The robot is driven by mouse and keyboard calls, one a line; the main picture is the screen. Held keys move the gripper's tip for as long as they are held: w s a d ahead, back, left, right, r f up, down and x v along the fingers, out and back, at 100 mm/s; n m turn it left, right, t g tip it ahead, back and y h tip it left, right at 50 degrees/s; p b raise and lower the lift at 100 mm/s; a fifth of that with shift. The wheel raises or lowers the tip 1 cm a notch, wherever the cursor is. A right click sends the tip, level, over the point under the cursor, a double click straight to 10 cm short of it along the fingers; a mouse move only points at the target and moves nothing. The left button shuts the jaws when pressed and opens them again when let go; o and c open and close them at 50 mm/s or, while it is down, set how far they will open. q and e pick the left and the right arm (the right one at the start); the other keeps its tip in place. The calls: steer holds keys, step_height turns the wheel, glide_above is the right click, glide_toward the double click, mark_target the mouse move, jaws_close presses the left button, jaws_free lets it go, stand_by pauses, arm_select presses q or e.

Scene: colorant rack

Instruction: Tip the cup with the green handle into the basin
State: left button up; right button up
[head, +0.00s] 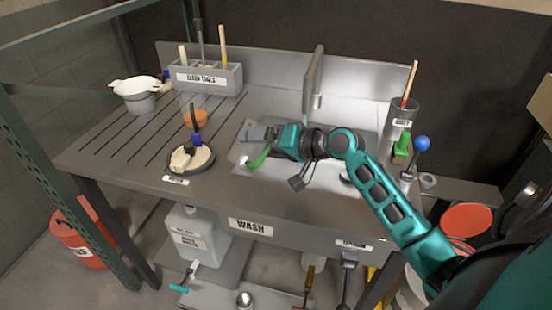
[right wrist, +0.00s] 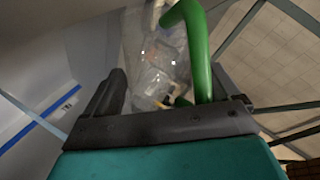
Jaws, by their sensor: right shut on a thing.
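The cup with the green handle is a clear vessel (right wrist: 157,60), and its curved green handle (head: 260,157) shows below my right gripper (head: 258,134). In the right wrist view, the handle (right wrist: 196,45) passes between the fingers, and the gripper is shut on it. The cup is over the left part of the basin (head: 362,124), a grey sink set into the bench. The cup's clear wall is hard to make out in the head view, so its exact tilt and contents cannot be told. My left gripper is not in view.
A tap (head: 313,80) rises behind the basin. On the left stand a dark dish (head: 205,167) with a brush, an orange-bottomed clear cup (head: 195,117), a white strainer pot (head: 138,101) and a tool holder (head: 208,79). A grey brush cup (head: 402,112) stands right.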

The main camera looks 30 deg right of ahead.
steer(key=shift+f, duration=0.1)
stand_by(0.3)
steer(key=shift+d+f+m+y+b, duration=0.2)
steer(key=shift+f+m+y+b, duration=0.1)
steer(key=shift+m+y, duration=0.15)
steer(key=shift+w+d+f+m+y+b, duration=0.15)
steer(key=shift+f+m+y+b, duration=0.1)
steer(key=shift+m+b, duration=0.3)
steer(key=shift+d+f+m+y+b, duration=0.15)
steer(key=shift+f+m+y+b, duration=0.1)
steer(key=shift+m+b, duration=0.25)
stand_by(0.8)
steer(key=shift+w+d+r+m+y+b, duration=0.1)
steer(key=shift+d+r+m+y+b, duration=0.1)
steer(key=shift+d+m, duration=0.15)
steer(key=shift+w+d+r+m+y+b, duration=0.15)
steer(key=shift+d+m, duration=0.1)
steer(key=shift+d, duration=0.2)
steer(key=shift+d+r+m+t+y, duration=0.35)
steer(key=shift+m+t+y, duration=0.05)
steer(key=shift+m, duration=0.3)
stand_by(0.8)
